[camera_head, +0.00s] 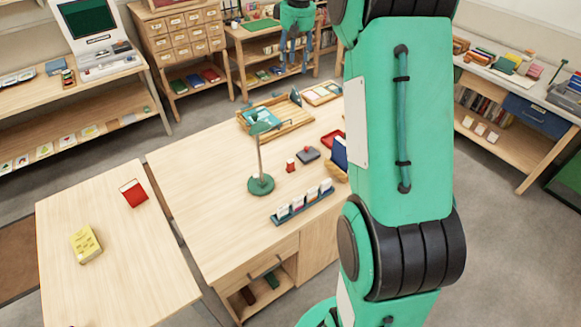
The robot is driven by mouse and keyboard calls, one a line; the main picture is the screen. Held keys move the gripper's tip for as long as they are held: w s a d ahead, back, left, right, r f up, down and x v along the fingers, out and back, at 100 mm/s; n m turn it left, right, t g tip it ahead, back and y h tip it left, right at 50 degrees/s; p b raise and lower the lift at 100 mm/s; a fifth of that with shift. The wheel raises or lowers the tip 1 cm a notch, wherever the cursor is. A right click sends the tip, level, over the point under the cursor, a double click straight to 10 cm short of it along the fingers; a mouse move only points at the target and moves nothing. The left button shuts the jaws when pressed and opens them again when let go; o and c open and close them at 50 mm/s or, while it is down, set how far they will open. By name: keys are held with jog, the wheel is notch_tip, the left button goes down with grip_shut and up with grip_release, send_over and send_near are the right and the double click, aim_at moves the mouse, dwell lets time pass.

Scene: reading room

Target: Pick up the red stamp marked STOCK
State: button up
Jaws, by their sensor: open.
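A small red stamp (290,165) stands on the wooden desk (215,205), right of the green lamp. Its marking is too small to read. A dark stamp pad (307,154) lies just behind it to the right. My gripper (294,66) hangs at the top of the view, fingers pointing down and apart, with nothing seen between them. In the picture it is well above the stamp and apart from it.
A green desk lamp (260,184) stands left of the stamp. A blue card rack (303,205) is in front, a wooden tray (262,131) behind. My arm hides the desk's right side. A side table (120,260) holds a red item (133,193) and yellow book (86,243).

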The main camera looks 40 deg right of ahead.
send_over(291, 161)
jog(key=s, duration=0.1)
notch_tip(291, 161, down, 35)
jog(key=shift+r, duration=0.15)
jog(key=shift+s, duration=0.15)
jog(key=shift+w+f+b, duration=0.15)
jog(key=shift+w+f, duration=0.05)
jog(key=shift+f, duration=1.25)
jog(key=shift+w+f+b, duration=0.15)
jog(key=shift+f, duration=1.25)
jog(key=shift+w+f+b, duration=0.15)
jog(key=shift+w+f, duration=0.05)
jog(key=shift+f, duration=1.25)
jog(key=shift+w+f+b, duration=0.2)
jog(key=shift+f, duration=1.1)
jog(key=shift+w+f+b, duration=0.15)
jog(key=shift+f+b, duration=0.05)
jog(key=shift+f, duration=1.1)
grip_shut()
